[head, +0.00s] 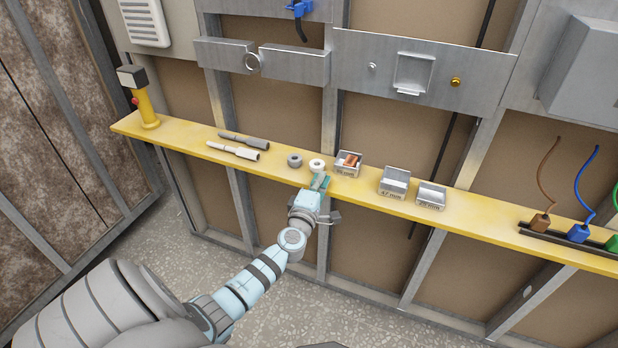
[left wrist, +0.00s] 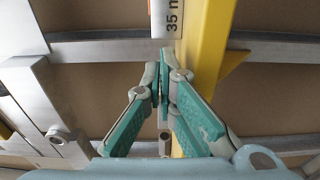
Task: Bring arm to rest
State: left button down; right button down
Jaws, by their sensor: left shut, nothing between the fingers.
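My left gripper (head: 321,181) is at the front edge of the yellow shelf (head: 270,165) in the head view, just in front of a white roll and a small bin. In the left wrist view its green-padded fingers (left wrist: 164,75) are closed together with nothing between them. The yellow shelf edge (left wrist: 208,45) runs close beside the fingers there, and part of a label reading "35" shows above them. My left arm reaches in from the lower left of the head view. My right gripper is not in view.
On the shelf are two grey tools (head: 240,146), a grey roll (head: 294,160), a white roll (head: 317,165), a bin with copper-coloured pieces (head: 348,163) and two labelled bins (head: 395,182). A yellow post (head: 147,108) stands left; coloured cable plugs (head: 578,233) stand right. Open floor lies below.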

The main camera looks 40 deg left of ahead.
pick_arm(q)
jog(key=p+v, duration=0.2)
jog(key=v, duration=0.6)
jog(key=s+d+f+m+g+h, duration=0.2)
jog(key=s+f+m, duration=0.35)
jog(key=f, duration=0.35)
jog(key=s+d+f+m+g+h, duration=0.2)
jog(key=s+d+f+m+g, duration=0.15)
jog(key=f+m, duration=0.4)
jog(key=s+d+f+m+g+h, duration=0.2)
jog(key=s+f+m, duration=0.25)
jog(key=f, duration=0.65)
jog(key=s+d+f+m+g, duration=0.1)
jog(key=s+f, duration=0.3)
jog(key=s, duration=0.5)
jog(key=s+d+f+m+g, duration=0.2)
jog(key=s+f+g, duration=0.2)
jog(key=s, duration=0.6)
jog(key=s+d+f+m+g+p, duration=0.1)
jog(key=s+f+m+g, duration=0.1)
jog(key=s, duration=0.7)
jog(key=shift+s+f+g, duration=0.25)
jog(key=shift+f+g, duration=0.2)
jog(key=shift+f, duration=0.45)
jog(key=shift+d+m, duration=0.15)
jog(key=shift+m, duration=0.1)
